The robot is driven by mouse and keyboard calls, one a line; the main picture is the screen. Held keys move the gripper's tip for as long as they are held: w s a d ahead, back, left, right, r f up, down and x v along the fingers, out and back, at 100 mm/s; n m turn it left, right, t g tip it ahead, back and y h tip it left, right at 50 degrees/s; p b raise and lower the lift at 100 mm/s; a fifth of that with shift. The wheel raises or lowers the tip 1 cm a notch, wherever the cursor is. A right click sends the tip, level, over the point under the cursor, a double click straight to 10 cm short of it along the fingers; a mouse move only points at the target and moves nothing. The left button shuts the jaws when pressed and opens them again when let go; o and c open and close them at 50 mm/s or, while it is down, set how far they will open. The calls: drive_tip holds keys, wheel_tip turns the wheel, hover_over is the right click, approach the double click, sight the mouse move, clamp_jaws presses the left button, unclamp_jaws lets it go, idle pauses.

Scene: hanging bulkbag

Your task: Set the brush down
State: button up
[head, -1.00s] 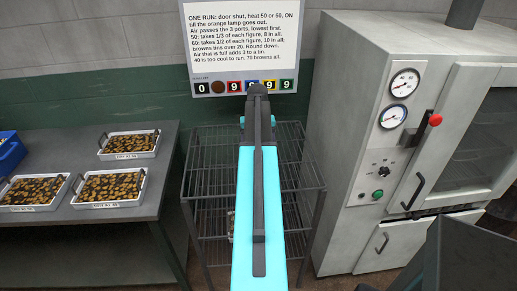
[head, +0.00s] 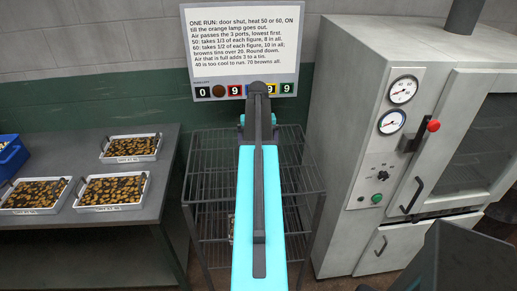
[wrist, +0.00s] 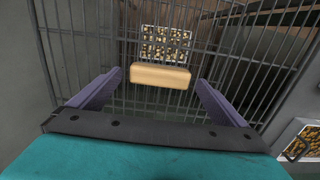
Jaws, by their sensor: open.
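A plain tan block, which looks like the brush (wrist: 160,77), shows in the wrist view just beyond and between the tips of my gripper (wrist: 158,84). The two purple fingers are spread wide, with a gap on each side of the block. It appears to lie on the bars of the wire rack (wrist: 85,55); its underside is hidden.
A tin of brown pieces (wrist: 166,42) sits beyond the brush. Several filled tins (head: 130,147) stand on the grey table (head: 60,238) at left, beside a blue bin (head: 12,155). A grey oven (head: 340,110) with gauges stands at right. A sign (head: 240,45) hangs behind.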

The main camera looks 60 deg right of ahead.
wheel_tip(320, 180, up, 9)
drive_tip(key=p, duration=0.5)
drive_tip(key=shift+w, duration=0.1)
idle(0.6)
